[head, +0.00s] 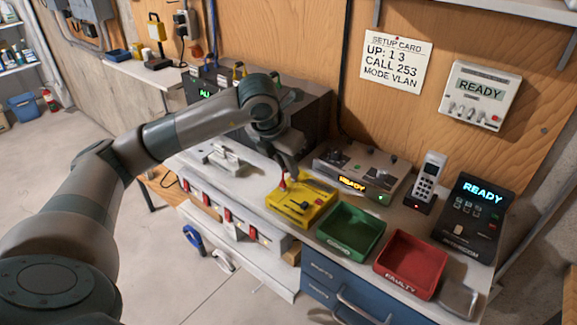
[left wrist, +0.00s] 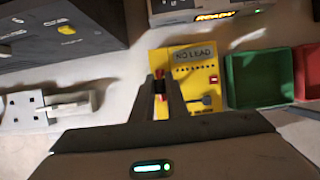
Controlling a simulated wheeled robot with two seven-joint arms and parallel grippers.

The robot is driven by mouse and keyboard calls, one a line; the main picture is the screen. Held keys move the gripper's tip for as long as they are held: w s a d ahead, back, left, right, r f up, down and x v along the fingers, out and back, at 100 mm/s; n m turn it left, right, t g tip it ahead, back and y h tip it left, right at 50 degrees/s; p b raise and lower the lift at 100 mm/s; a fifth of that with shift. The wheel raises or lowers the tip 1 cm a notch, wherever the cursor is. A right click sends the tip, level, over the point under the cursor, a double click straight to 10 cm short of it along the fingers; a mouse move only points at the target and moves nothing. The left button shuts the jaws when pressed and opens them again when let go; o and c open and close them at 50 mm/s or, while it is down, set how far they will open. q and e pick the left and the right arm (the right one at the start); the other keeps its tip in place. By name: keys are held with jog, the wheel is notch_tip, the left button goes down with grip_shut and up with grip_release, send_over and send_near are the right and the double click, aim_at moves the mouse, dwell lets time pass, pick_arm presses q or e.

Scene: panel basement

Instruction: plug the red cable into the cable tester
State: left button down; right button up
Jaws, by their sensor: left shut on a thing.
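The yellow cable tester (head: 301,206) lies on the bench top at the middle of the head view. In the left wrist view the tester (left wrist: 205,65) shows a display reading NO LEAD. My left gripper (head: 285,178) is over the tester's left part, pointing down, shut on the red cable's plug (head: 282,184). In the left wrist view the gripper (left wrist: 160,88) has a small red piece between its fingertips, over the tester's left side. I cannot tell whether the plug touches the tester. My right gripper is not in view.
A green tray (head: 351,232) and a red tray (head: 411,264) labelled FAULTY stand to the right of the tester. A grey box reading READY (head: 355,168) stands behind it. A dark cabinet (head: 305,118) stands behind my arm. A phone (head: 427,180) and an intercom (head: 472,218) are further right.

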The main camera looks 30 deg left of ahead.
pick_arm(q)
jog(key=shift+f+b, duration=0.2)
jog(key=shift+b, duration=0.2)
dwell(0.5)
jog(key=shift+a+f, duration=0.15)
jog(key=shift+f, duration=0.05)
dwell(0.6)
jog(key=shift+s+a+f+b, duration=0.15)
jog(key=shift+a+f+b, duration=0.35)
jog(key=shift+b, duration=0.35)
dwell(0.4)
jog(key=c, duration=1.6)
grip_release()
jog(key=shift+c, duration=0.2)
jog(key=o, duration=0.4)
jog(key=shift+d, duration=0.1)
jog(key=shift+w+d+r+p, duration=0.1)
jog(key=shift+d+r+p, duration=0.1)
jog(key=shift+r+p, duration=0.4)
jog(key=shift+w+d+r+p, duration=0.15)
jog(key=shift+d+r, duration=0.1)
jog(key=shift+r, duration=0.7)
jog(key=shift+s+d+r+p, duration=0.1)
jog(key=shift+d+r+p, duration=0.1)
jog(key=shift+r+p, duration=1.2)
jog(key=shift+r, duration=1.25)
